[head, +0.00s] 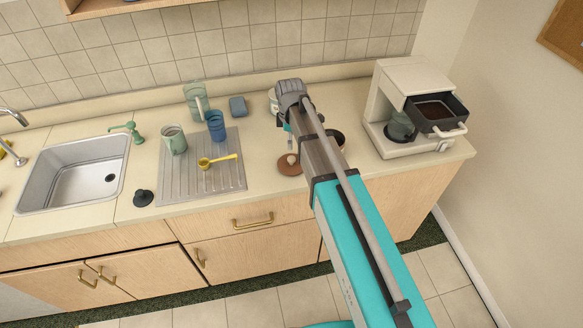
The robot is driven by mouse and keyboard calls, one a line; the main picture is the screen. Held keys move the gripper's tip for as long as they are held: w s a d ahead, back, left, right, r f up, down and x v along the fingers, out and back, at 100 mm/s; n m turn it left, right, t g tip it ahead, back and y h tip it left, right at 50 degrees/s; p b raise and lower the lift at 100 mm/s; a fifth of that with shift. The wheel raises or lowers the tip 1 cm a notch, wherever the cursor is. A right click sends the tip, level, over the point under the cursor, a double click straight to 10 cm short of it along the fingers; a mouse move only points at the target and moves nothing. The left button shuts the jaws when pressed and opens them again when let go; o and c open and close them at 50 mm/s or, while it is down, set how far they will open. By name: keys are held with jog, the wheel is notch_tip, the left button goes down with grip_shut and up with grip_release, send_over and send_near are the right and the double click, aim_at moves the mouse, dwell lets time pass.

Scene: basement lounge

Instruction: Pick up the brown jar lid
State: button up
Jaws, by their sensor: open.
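The brown jar lid (288,168) lies on the countertop, just right of the grey drying mat, with a small pale knob on top. My arm reaches in from the lower right and ends above the counter near the back. My gripper (289,143) points down behind the lid's near area in the picture, just above the lid. It is small and partly hidden by my arm, and it looks open and empty. I cannot tell whether the fingers touch the knob.
Left of the lid, the drying mat (225,181) holds a yellow scoop (218,160), a blue cup (216,128) and a green mug (174,140). A white jar (273,101) and a dark bowl (339,137) are partly behind my arm. A coffee maker (406,82) stands right.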

jog(key=b, duration=0.4)
send_over(291, 158)
jog(key=shift+w+a+f, duration=0.1)
jog(key=shift+w+f, duration=0.05)
jog(key=shift+f, duration=2)
jog(key=shift+f, duration=0.1)
jog(key=shift+f+b, duration=2.5)
jog(key=shift+d, duration=0.2)
grip_shut()
jog(key=shift+r, duration=0.2)
